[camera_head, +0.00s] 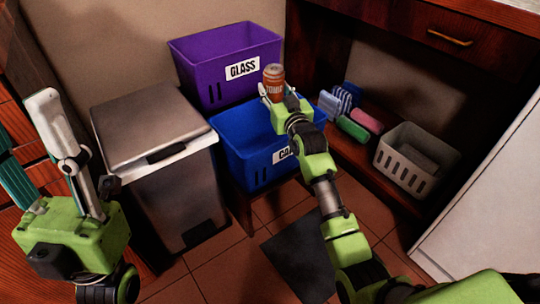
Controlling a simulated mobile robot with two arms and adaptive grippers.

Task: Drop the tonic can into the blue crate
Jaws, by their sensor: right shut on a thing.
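The tonic can (274,83) is brown-orange with a light label and stands roughly upright in my right gripper (274,92). My right gripper is shut on it, above the blue crate (238,148) as seen from the head. The blue crate sits below the purple crate in the picture and has a white label, partly hidden by my right arm.
A purple crate (205,52) labelled GLASS stands behind the blue one. A grey lidded bin (165,190) stands left of it. On the right, a low shelf holds a grey basket (405,165), a green brush (352,128) and a pink item (367,121). A white panel is at far right.

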